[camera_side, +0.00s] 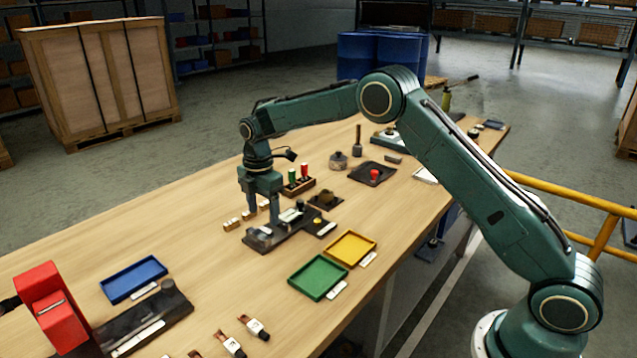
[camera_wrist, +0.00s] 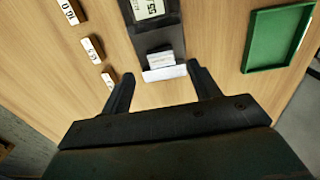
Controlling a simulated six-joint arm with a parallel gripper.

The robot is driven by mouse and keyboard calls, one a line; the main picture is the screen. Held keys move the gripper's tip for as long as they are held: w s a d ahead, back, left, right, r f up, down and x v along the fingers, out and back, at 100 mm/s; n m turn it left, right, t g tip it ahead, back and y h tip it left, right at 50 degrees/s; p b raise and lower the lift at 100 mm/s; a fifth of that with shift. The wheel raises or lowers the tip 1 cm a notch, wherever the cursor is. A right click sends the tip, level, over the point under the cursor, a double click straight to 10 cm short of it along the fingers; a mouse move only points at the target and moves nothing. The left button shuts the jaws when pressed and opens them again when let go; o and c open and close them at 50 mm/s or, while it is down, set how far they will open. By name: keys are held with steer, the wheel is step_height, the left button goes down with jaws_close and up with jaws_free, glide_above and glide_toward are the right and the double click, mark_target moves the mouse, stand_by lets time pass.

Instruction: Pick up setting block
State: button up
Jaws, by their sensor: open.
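In the wrist view the two black fingers (camera_wrist: 160,74) stand apart, with nothing held. A small pale block (camera_wrist: 160,58) lies on the fixture's end, a little beyond the fingertips and between their lines, with a white label plate (camera_wrist: 166,73) at its near side. Separate small pale blocks with printed numbers (camera_wrist: 94,49) lie in a row on the wood to the left. The frames do not settle which one is the setting block.
A green tray (camera_side: 299,291) and a yellow tray (camera_side: 329,260) lie right of the fixture; a blue tray (camera_side: 106,292) is at the left. A rack with red and green handles (camera_side: 298,192) stands behind. A red device (camera_side: 48,300) is front left. Open wood lies between.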

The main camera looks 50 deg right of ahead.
mark_target(265, 230)
steer(key=shift+a+f, duration=0.1)
steer(key=shift+f, duration=2.45)
steer(key=c, duration=1.2)
steer(key=shift+r, duration=0.15)
steer(key=shift+c, duration=0.2)
step_height(265, 230, up, 20)
